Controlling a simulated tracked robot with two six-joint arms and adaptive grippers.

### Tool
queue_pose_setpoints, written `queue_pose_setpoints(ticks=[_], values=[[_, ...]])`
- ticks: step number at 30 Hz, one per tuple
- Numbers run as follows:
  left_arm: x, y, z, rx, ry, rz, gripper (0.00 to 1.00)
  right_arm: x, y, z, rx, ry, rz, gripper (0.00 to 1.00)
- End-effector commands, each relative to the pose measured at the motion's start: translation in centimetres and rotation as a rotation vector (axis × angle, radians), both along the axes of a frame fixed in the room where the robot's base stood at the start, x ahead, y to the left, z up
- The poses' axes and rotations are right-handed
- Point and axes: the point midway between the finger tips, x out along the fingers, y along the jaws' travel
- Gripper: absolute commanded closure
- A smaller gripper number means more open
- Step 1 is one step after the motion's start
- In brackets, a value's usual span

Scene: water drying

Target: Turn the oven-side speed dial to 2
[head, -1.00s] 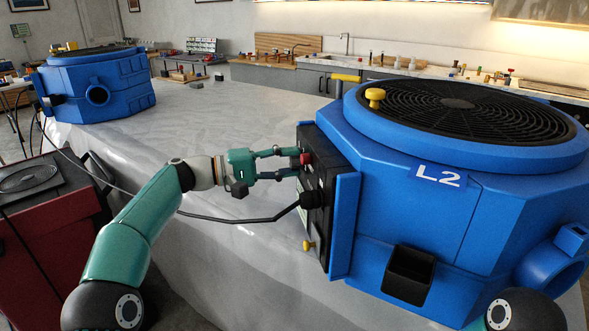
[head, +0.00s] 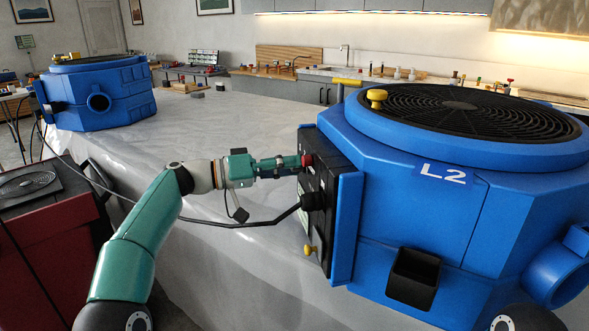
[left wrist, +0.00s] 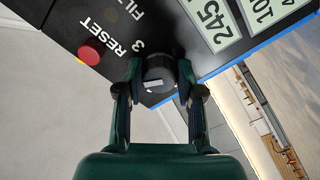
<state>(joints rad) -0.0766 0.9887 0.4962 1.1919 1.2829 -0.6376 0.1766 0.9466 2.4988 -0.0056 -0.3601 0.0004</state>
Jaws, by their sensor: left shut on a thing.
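The black speed dial (left wrist: 158,70) with a pale pointer mark sits at the edge of the black control panel (left wrist: 75,22) in the left wrist view. A printed "3" is beside it; I cannot read which number the mark points to. My left gripper (left wrist: 155,80) has a finger on each side of the dial and is shut on it. In the head view the left gripper (head: 299,163) reaches the side panel (head: 322,192) of the blue L2 machine (head: 440,215), and its fingers hide the dial. My right gripper is not in view.
A red button (left wrist: 91,51) labelled RESET is close to the left finger; it also shows in the head view (head: 307,160). A black cable (head: 255,224) plugs into the panel below the gripper. The grey table (head: 215,125) is mostly clear.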

Motion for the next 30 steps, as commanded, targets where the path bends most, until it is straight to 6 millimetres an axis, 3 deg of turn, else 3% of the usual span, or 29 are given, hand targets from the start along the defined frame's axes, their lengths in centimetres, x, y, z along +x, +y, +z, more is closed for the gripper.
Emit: queue_pose_setpoints(ticks=[1,17,18,21,22,30], values=[[0.02,0.01,-0.85,0.013,-0.001,-0.006,0.98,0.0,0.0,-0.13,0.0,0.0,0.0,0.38],[0.03,-0.03,-0.8,0.02,-0.027,-0.007,0.98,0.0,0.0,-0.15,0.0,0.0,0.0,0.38],[0.02,-0.04,-0.79,0.02,-0.027,-0.007,0.58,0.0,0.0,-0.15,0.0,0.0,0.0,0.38],[0.03,-0.05,-0.69,0.019,-0.028,-0.006,0.41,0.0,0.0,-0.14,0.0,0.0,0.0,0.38],[0.03,-0.06,-0.63,0.018,-0.028,-0.005,0.38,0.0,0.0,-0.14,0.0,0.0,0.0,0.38],[0.0,-0.06,-0.28,0.014,-0.034,-0.003,0.38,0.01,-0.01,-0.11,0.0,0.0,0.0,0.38]])
